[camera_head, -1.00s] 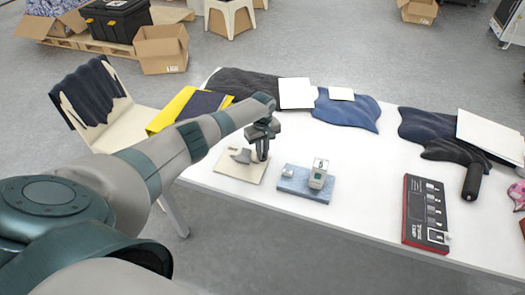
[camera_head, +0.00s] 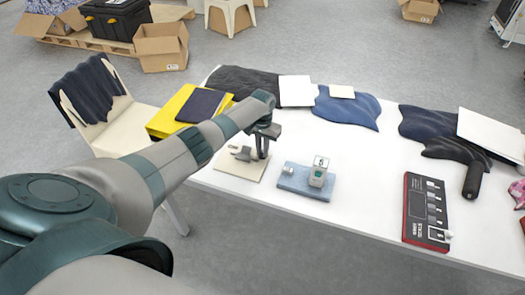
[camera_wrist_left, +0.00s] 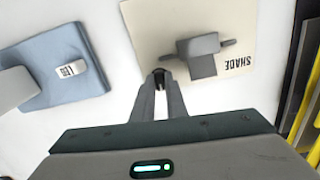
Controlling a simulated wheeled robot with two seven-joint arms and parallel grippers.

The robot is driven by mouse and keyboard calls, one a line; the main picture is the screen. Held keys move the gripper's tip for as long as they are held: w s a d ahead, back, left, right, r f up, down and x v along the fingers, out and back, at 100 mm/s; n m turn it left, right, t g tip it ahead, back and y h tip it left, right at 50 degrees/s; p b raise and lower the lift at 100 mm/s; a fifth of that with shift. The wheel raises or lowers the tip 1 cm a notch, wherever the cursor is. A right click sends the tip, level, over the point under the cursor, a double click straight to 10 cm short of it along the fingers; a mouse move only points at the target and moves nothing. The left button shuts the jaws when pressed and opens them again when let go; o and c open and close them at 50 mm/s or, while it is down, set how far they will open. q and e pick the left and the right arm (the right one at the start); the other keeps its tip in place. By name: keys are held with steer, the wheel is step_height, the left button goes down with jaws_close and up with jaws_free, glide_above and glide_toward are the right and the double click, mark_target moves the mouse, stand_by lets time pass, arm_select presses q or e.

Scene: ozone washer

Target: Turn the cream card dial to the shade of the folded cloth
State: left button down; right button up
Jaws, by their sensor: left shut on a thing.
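The cream card (camera_head: 232,174) lies flat near the table's front left edge. It shows in the left wrist view (camera_wrist_left: 238,20) with the word SHADE. Its grey dial (camera_wrist_left: 198,46) has a crossbar and a block-like pointer; in the head view the dial (camera_head: 240,152) is small. My left gripper (camera_wrist_left: 160,76) points down at the card's edge, its fingers nearly together at the bar's left end. They look closed on that end, though the exact contact is hard to see. A dark navy folded cloth (camera_head: 203,104) lies on a yellow item. My right gripper is out of view.
A blue plate (camera_head: 291,186) with a small grey device (camera_head: 319,178) sits right of the card. A red-edged panel (camera_head: 415,214) lies further right. Draped cloths, sheets and a yellow item (camera_head: 164,118) line the table's back. The front middle is mostly bare.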

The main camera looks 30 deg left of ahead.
arm_select(q)
steer(key=m+b, duration=0.1)
steer(key=m, duration=0.9)
steer(key=shift+b, duration=0.3)
steer(key=shift+m+b, duration=0.35)
steer(key=shift+m, duration=1.25)
steer(key=c, duration=2)
jaws_free()
steer(key=shift+c, duration=0.2)
steer(key=shift+r, duration=0.1)
step_height(320, 180, up, 17)
steer(key=b, duration=0.3)
steer(key=shift+r, duration=0.15)
